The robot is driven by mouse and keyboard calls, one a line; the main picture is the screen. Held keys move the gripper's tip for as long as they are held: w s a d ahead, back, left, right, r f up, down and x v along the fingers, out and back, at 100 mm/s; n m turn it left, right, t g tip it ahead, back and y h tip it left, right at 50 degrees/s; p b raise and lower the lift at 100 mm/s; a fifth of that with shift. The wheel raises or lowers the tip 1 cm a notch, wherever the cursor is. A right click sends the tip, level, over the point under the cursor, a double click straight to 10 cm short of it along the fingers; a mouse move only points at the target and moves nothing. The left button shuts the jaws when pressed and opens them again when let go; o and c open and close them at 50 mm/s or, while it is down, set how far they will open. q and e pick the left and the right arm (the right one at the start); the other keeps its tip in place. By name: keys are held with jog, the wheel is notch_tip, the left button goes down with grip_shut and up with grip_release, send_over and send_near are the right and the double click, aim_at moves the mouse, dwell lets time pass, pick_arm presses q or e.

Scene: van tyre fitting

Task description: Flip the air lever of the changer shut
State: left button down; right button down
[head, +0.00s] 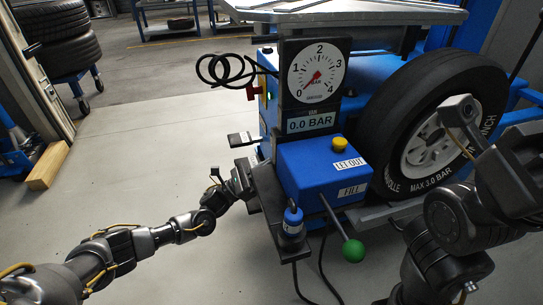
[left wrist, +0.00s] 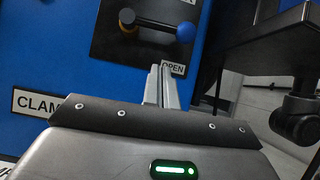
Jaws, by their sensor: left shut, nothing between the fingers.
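In the left wrist view, a lever (left wrist: 155,23) with a blue ball end sits on a black plate on the blue changer (left wrist: 60,60). It lies across the plate, from a brass-coloured pivot at left to the ball at right, just above an OPEN label (left wrist: 173,68). My left gripper (left wrist: 163,70) is shut and empty, its fingertips below the lever and apart from it in the picture. In the head view my left gripper (head: 243,180) is at the changer's left side, and the lever cannot be made out. My right arm is at the right; its gripper's jaws are unclear.
A pressure gauge (head: 318,75) reading 0.0 BAR stands above a blue box (head: 320,170) with a yellow button and green-knobbed lever. A tyre (head: 430,110) leans at the right. A CLAMP label (left wrist: 38,102) is beside my left gripper.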

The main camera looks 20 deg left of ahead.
pick_arm(q)
jog(key=r, duration=0.1)
jog(key=d+r+b, duration=0.1)
jog(key=r, duration=0.1)
jog(key=w+r, duration=0.1)
jog(key=r, duration=0.1)
jog(key=shift+w+d+b, duration=0.1)
jog(key=shift+d+b, duration=0.2)
jog(key=shift+d, duration=0.05)
